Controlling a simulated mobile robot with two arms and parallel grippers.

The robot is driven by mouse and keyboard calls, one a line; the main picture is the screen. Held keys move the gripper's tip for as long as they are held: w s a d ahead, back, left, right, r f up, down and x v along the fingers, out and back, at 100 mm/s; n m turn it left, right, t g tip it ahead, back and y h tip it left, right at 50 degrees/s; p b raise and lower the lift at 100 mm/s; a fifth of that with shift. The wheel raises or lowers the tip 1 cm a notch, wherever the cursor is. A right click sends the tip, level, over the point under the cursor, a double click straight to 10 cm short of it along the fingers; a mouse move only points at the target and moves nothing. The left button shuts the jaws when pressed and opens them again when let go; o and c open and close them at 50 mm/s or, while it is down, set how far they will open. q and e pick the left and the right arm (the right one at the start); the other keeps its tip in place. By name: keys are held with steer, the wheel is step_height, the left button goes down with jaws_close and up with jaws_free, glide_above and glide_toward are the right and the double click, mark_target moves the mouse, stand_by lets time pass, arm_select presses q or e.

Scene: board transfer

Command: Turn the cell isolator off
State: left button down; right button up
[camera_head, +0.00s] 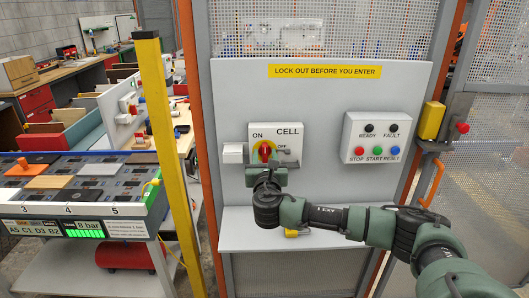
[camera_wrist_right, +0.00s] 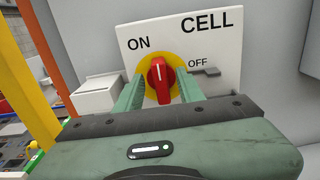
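The cell isolator's red knob (camera_head: 264,150) sits on a yellow disc on a white plate marked CELL, ON and OFF. In the right wrist view the knob (camera_wrist_right: 159,82) stands about upright, its white mark at the top, below and right of ON and left of OFF. My right gripper (camera_head: 266,170) is at the isolator, just in front of the plate. In the right wrist view its green fingers (camera_wrist_right: 161,74) are apart, one on each side of the knob, with yellow disc showing between knob and fingers. My left gripper is out of view.
A grey tab (camera_wrist_right: 207,71) sticks out below OFF, close to the right finger. A small white box (camera_head: 232,153) is left of the isolator. A button box (camera_head: 375,138) is to the right. A shelf (camera_head: 240,222) below holds a yellow item (camera_head: 292,233).

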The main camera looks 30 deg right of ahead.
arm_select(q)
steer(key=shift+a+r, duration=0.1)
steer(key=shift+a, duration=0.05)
arm_select(e)
steer(key=shift+w+d, duration=0.3)
steer(key=shift+w, duration=0.05)
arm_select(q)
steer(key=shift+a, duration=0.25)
arm_select(e)
jaws_close()
steer(key=shift+f, duration=0.1)
steer(key=m+b, duration=0.1)
steer(key=m, duration=0.1)
steer(key=shift+f+m, duration=0.15)
steer(key=shift+m, duration=0.25)
steer(key=m+b, duration=0.3)
steer(key=m, duration=0.3)
steer(key=shift+s+d+f+b, duration=0.1)
steer(key=shift+b, duration=0.25)
steer(key=m+b, duration=0.2)
steer(key=m, duration=0.3)
steer(key=shift+f, duration=0.1)
arm_select(q)
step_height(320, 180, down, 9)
steer(key=b, duration=0.2)
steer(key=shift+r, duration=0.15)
arm_select(e)
steer(key=shift+d+m, duration=0.1)
steer(key=shift+m, duration=2)
